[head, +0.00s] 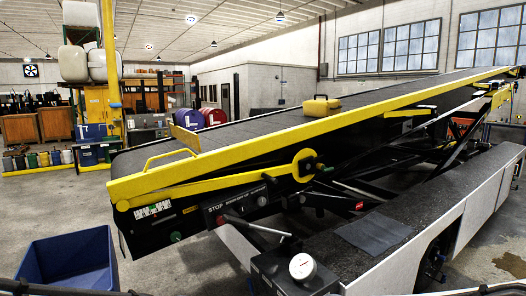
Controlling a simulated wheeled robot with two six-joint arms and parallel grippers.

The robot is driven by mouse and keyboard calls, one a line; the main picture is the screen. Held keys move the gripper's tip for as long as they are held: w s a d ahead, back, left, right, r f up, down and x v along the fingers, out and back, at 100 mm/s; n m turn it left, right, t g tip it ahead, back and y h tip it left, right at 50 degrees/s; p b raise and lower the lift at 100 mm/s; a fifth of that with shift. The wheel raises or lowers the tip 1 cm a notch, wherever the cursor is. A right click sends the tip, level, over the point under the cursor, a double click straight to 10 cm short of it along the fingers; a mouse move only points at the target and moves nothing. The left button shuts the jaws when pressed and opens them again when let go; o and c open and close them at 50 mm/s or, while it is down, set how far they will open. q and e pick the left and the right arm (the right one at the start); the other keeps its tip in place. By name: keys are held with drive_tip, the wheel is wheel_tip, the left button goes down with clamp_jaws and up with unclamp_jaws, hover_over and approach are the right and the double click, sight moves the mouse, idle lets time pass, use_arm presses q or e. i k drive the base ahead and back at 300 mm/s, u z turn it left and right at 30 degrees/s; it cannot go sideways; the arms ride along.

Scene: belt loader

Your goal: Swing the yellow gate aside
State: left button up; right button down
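A flat yellow panel (186,138) stands upright on the lower end of the dark conveyor belt (240,128) and looks like the yellow gate. It is seen at an angle, and its foot is partly hidden by the yellow side rail (290,132). A thin yellow hoop handle (170,158) rises from the rail just in front of it. A yellow case (321,105) lies farther up the belt. Neither of my grippers is in view; only dark parts, probably of my arms, show along the bottom edge.
A blue bin (70,262) stands on the floor at lower left. The loader's dark deck (400,215) and a black box with a white round knob (302,266) are at front right. Open floor lies left of the belt's lower end.

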sight(191, 139)
drive_tip(key=u, duration=0.9)
drive_tip(key=i, duration=0.8)
drive_tip(key=u, duration=0.3)
